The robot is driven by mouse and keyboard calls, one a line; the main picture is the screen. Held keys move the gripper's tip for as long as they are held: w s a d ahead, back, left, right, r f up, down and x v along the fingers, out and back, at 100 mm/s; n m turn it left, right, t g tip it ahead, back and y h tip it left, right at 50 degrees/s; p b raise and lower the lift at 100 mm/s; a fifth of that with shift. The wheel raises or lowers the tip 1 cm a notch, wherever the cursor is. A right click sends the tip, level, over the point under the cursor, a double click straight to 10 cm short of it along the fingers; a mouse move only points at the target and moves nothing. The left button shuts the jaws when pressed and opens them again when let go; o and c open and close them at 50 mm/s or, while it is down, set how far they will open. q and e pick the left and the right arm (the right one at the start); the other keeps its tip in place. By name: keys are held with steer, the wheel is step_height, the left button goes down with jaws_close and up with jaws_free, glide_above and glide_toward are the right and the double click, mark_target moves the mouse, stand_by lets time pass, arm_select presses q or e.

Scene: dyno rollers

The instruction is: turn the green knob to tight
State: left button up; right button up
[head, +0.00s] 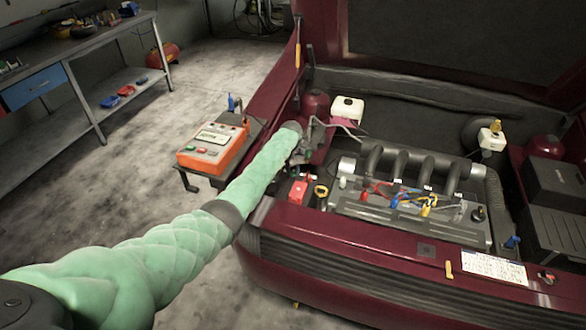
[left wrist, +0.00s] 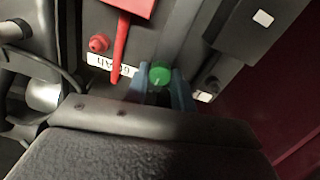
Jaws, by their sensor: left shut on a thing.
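The green knob (left wrist: 160,75) shows in the left wrist view as a small round cap with a light mark on it. My left gripper (left wrist: 163,84) has its two blue-grey fingertips on either side of the knob and is shut on it. In the head view my left gripper (head: 302,150) is at the left side of the engine bay, at the end of my green-sleeved arm. The knob is hidden there behind the gripper and arm. My right gripper is in neither view.
A red lever (left wrist: 121,45) and a white label (left wrist: 112,63) are close left of the knob. An orange tester (head: 215,145) stands on a small stand beside the car. The engine (head: 410,200) fills the bay to the right. A workbench (head: 80,50) is at the far left.

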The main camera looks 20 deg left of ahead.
arm_select(q)
steer(key=shift+w+r+n, duration=0.1)
steer(key=shift+n, duration=0.3)
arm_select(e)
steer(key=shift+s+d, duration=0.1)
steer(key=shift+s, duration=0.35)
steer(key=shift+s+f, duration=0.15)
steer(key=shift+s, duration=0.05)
arm_select(q)
steer(key=o, duration=1)
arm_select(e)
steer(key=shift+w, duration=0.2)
